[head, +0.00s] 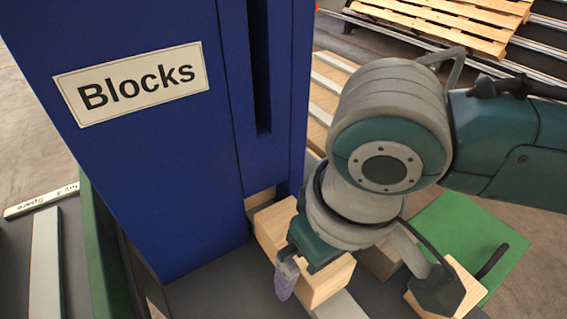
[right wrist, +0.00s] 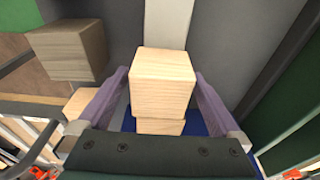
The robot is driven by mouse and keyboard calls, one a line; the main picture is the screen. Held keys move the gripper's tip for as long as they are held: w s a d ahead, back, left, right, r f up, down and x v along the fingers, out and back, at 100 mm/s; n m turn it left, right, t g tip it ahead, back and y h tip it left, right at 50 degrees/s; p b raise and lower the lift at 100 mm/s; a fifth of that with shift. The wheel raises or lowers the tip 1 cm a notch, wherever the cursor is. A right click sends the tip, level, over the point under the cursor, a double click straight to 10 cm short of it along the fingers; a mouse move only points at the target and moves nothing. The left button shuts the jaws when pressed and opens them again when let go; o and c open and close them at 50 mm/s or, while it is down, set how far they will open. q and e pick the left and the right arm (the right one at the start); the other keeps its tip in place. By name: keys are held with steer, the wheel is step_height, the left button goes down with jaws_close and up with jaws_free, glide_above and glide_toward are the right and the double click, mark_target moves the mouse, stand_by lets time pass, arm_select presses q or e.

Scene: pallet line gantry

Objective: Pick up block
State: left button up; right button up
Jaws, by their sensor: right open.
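A pale wooden block (head: 327,280) sits at the foot of the blue dispenser marked "Blocks" (head: 130,84). My right gripper (head: 296,274) is over it; one purple finger shows, the other is hidden. In the right wrist view the block (right wrist: 162,78) lies between the two open fingers of my right gripper (right wrist: 160,74), with a gap on each side. Another block (right wrist: 160,126) shows right behind it, towards the dispenser. My left gripper is not in view.
Another block (head: 386,258) stands behind my right wrist, and one (head: 458,290) is near the green mat (head: 477,235). In the right wrist view a darker block (right wrist: 68,50) is at upper left. Wooden pallets (head: 450,20) lie at the back.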

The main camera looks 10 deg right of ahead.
steer(key=c, duration=1.4)
steer(key=shift+r, duration=0.15)
